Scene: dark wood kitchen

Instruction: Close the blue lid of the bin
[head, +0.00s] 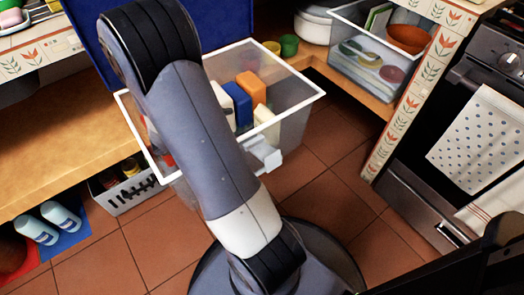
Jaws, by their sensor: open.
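The bin (292,128) is a clear box with a white rim, in the middle of the head view. Its blue lid (225,20) stands open, raised at the bin's back edge, and the top of the picture cuts it off. A white latch (262,155) is on the bin's front side. Orange, blue and pale items are inside the bin. My arm crosses in front of the bin and the lid and hides the bin's left part and the lid's middle. My gripper is not in view.
A wooden shelf (50,150) runs behind the bin. A clear tub (375,70) and small green bowls (289,45) are at the back right. A steel oven (490,130) with towels stands at the right. A grey basket (125,190) and blue bottles (45,222) are at the lower left. Tiled floor (330,200) shows in front.

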